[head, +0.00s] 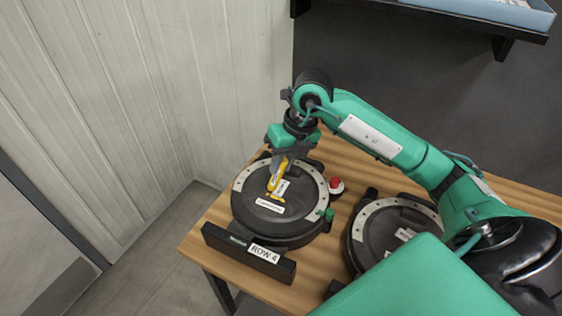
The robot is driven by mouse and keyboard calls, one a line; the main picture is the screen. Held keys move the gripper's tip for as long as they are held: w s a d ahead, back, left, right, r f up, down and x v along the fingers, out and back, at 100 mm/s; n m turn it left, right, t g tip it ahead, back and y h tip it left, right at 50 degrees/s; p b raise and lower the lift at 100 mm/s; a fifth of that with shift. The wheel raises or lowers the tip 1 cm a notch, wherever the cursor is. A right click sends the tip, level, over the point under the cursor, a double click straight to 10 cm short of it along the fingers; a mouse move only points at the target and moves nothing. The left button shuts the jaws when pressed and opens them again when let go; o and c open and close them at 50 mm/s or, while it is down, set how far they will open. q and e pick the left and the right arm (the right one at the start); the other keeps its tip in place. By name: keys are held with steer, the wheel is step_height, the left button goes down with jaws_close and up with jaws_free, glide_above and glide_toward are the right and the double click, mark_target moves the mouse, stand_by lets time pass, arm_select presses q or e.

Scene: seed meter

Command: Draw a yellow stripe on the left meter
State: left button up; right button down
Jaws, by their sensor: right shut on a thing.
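The left meter (250,222) is a round black unit with a pale ring, at the left end of the wooden table. A "ROW 4" label (264,254) sits on the bar in front of it. My right gripper (284,160) is shut on a yellow marker (278,173) and points it down at the meter's lid. The tip is at or just above the lid. A short yellow mark (274,197) shows by the tip, above a white label. My left gripper is not in view.
A second round black meter (372,232) stands to the right, partly hidden by my arm. A red knob (336,185) sits between the meters. A shelf with a blue tray (490,10) is at the upper right. The pale wall is close on the left.

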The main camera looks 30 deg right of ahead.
steer(key=shift+s+d+b, duration=0.5)
steer(key=shift+s+b, duration=0.05)
steer(key=shift+s, duration=0.15)
stand_by(0.8)
steer(key=shift+s+d+b, duration=0.35)
steer(key=shift+s+b, duration=0.2)
steer(key=shift+b, duration=0.05)
steer(key=shift+s+d+b, duration=0.3)
steer(key=shift+s+b, duration=0.25)
stand_by(1.3)
steer(key=shift+r, duration=0.1)
step_height(320, 180, up, 6)
steer(key=p, duration=0.4)
stand_by(0.4)
steer(key=shift+d, duration=0.1)
stand_by(0.4)
